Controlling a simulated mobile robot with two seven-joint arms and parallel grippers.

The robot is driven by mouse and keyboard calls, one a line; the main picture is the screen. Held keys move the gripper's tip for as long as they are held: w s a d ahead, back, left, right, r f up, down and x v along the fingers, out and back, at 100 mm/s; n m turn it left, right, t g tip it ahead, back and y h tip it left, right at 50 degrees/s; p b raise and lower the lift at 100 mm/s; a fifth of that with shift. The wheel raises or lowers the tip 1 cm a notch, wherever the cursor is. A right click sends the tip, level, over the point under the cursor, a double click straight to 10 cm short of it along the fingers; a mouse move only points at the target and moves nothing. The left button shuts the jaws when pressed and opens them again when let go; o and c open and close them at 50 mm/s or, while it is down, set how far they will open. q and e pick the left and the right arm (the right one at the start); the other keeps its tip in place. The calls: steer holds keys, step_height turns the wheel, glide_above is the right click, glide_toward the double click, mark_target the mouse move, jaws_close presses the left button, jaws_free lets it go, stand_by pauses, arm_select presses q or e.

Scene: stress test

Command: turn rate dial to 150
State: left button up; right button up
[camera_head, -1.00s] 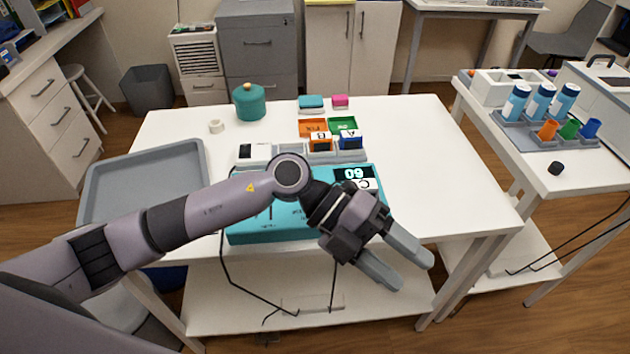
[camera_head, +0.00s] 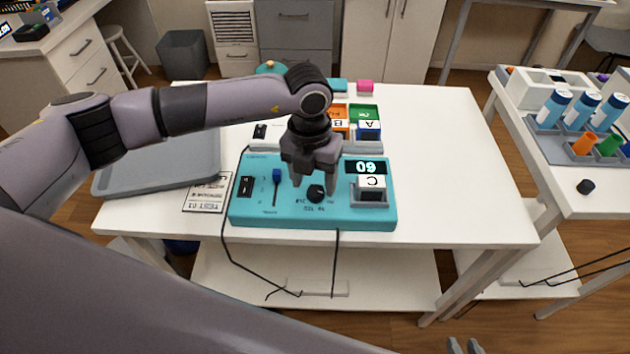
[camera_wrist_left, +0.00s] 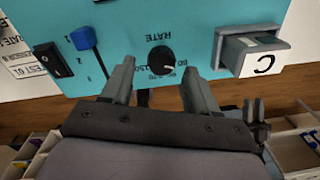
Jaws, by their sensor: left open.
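The teal device (camera_head: 245,212) lies on the white table. The lit display (camera_head: 365,167) shows digits that look like 60 or 09. My left gripper (camera_head: 314,184) points down over the dial, fingers apart on either side. In the wrist view the fingers (camera_wrist_left: 158,78) look clear of the dial. My right gripper (camera_head: 463,346) shows only its fingertips, apart, low in front of the table.
On the device are a blue-tipped lever (camera_head: 276,177), a black switch (camera_head: 245,187) and a holder with a C block (camera_head: 371,182). A grey tray (camera_head: 160,180) lies left. Coloured blocks stand behind. The table's right part (camera_head: 440,170) is clear.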

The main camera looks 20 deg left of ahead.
arm_select(q)
steer(key=shift+d+f, duration=0.1)
steer(key=shift+f, duration=0.95)
steer(key=c, duration=1)
steer(key=shift+c, duration=0.2)
